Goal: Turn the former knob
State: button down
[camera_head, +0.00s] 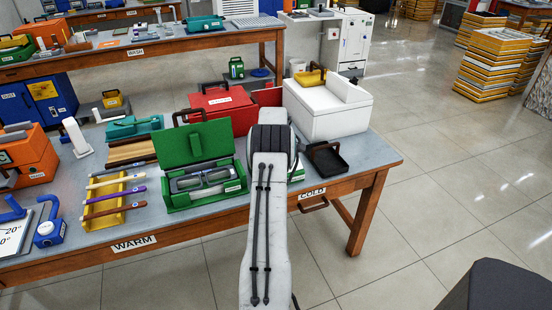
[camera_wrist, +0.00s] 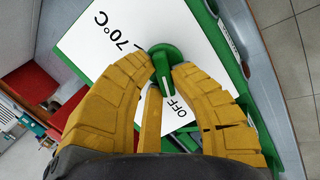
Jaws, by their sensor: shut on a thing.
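The former's green knob (camera_wrist: 165,55) sits on a white panel (camera_wrist: 98,40) lettered "70°C" and "OFF", in a green housing (camera_wrist: 262,112). A white mark on the knob points down the wrist picture, towards the side where "OFF" is printed. My gripper (camera_wrist: 165,72) has its yellow fingers closed around the knob, with fingertips against its sides. In the head view, my arm hides the gripper, the knob and most of the former; a green part with a white label (camera_head: 297,169) shows just right of the arm.
On the bench (camera_head: 345,178), an open green case (camera_head: 196,146) with eyeglasses stands left of my arm. A white box (camera_head: 328,108) is behind right, and a black tray (camera_head: 327,158) is at right. A red box (camera_head: 222,106) stands behind.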

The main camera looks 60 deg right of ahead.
jog(key=shift+m, duration=1.3)
jog(key=c, duration=1.1)
grip_release()
jog(key=v, duration=1.2)
jog(key=shift+d, duration=0.25)
